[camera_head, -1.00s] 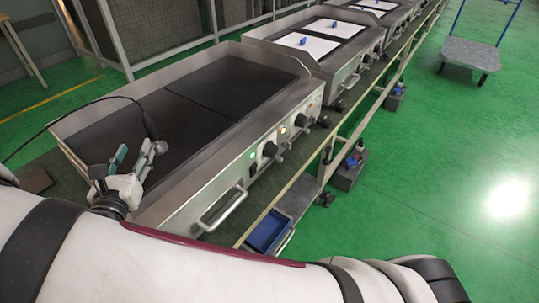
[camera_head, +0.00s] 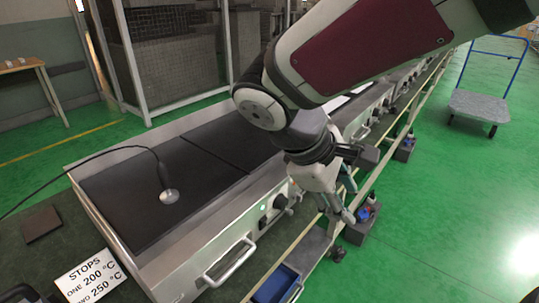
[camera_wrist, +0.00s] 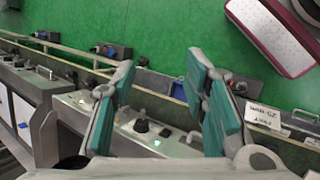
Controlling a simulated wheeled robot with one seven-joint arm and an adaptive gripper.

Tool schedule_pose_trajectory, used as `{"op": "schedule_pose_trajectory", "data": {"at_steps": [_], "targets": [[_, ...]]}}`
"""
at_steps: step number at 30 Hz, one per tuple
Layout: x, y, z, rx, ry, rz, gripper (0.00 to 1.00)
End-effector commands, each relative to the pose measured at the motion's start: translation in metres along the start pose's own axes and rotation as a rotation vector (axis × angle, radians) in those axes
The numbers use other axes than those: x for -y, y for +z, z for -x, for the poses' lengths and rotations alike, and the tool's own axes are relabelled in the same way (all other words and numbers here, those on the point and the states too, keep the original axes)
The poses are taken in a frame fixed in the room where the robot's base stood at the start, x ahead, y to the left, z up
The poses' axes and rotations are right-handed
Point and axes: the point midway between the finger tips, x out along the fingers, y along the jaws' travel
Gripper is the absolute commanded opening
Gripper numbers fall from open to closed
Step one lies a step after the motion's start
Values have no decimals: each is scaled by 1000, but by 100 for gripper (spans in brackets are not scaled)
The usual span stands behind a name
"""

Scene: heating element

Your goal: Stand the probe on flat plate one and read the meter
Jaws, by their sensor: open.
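The probe (camera_head: 169,195), a small round metal disc with a black cable rising from it, rests on the left half of the dark flat plate (camera_head: 120,210). It appears to stand on its base. A thin seam splits the plate into two halves; no number shows on either. My gripper (camera_head: 347,217) is away from the probe, past the front right of the griddle near the rail. In the wrist view its two teal-padded fingers (camera_wrist: 165,105) are spread apart with nothing between them. I cannot make out a meter display.
A white sign (camera_head: 90,278) reads stops one 200 °C, two 250 °C. A dark square pad (camera_head: 42,224) lies on the bench. The griddle's front has knobs, a green light (camera_head: 263,207) and a handle (camera_head: 230,262).

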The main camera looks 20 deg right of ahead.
Motion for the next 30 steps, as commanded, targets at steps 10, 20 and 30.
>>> {"op": "schedule_pose_trajectory", "data": {"at_steps": [10, 20, 30], "targets": [[77, 74, 23, -217, -385, -546, 41], [110, 80, 39, -321, -513, -747, 41], [109, 81, 42, -325, -514, -749, 41]]}}
